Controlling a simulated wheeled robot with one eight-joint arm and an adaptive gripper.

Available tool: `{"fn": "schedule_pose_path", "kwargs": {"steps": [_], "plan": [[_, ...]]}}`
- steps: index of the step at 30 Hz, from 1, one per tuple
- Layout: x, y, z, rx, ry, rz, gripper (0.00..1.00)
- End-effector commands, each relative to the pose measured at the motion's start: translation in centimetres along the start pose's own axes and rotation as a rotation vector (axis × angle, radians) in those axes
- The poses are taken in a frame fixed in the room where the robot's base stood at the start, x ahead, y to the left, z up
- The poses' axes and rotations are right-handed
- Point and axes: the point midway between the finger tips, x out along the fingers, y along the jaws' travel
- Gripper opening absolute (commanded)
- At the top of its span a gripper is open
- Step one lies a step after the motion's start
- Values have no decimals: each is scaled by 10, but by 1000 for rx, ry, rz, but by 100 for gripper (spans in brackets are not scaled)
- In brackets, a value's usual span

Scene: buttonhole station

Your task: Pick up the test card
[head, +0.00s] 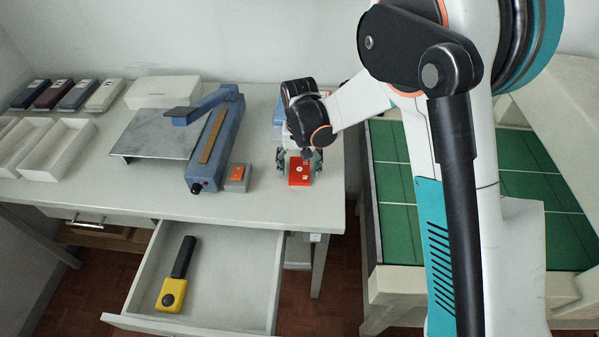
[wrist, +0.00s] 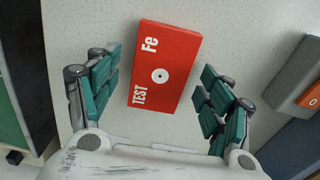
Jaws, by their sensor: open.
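The test card (wrist: 165,66) is a red block marked "TEST" and "Fe" with a white disc and dark dot in its middle. It lies flat on the white speckled table top, slightly tilted in the wrist view. In the head view the test card (head: 299,172) lies near the table's right end. My gripper (wrist: 160,88) is open, its teal fingers on either side of the card's near part, with gaps visible on both sides. In the head view my gripper (head: 299,161) is above the card; whether it touches is unclear.
A grey box with an orange top (head: 237,175) and a blue lever-armed machine (head: 212,140) stand left of the card. An open drawer (head: 225,285) below holds a yellow-and-black tool (head: 174,285). White trays (head: 60,150) sit at the far left. A green-panelled frame (head: 390,185) stands right.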

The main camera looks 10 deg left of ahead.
Motion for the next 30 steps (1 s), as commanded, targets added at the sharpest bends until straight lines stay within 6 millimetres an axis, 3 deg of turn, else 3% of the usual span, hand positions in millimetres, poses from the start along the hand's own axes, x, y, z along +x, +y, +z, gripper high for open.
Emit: {"fn": "schedule_pose_path", "kwargs": {"steps": [2,8,22,30], "plan": [[-1,0,0,0,0,0,71],[-1,0,0,0,0,0,26],[-7,0,0,0,0,0,25],[-45,0,0,0,0,0,25]]}}
